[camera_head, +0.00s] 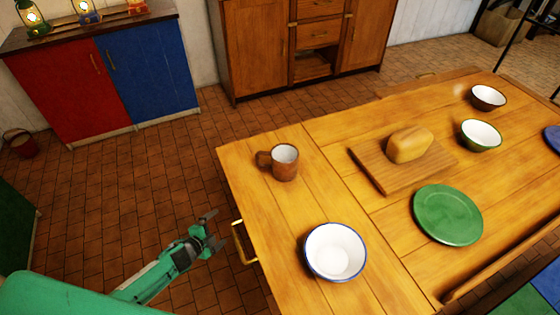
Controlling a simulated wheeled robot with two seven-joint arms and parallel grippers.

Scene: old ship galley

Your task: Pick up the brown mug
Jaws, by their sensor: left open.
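The brown mug (285,168) stands upright near the far left corner of the wooden table (278,222). Its inside is white and its handle points left. My left gripper (213,231) is open and empty. It appears beyond the table's left edge, over the tiled floor in the picture, below and to the left of the mug and apart from it. My right gripper does not show.
A white bowl with a blue rim (335,252) stands nearer than the mug. A board (375,172) with a loaf (410,145), a green plate (448,215) and two bowls are further right. A brass handle (242,242) sticks out from the table's left side.

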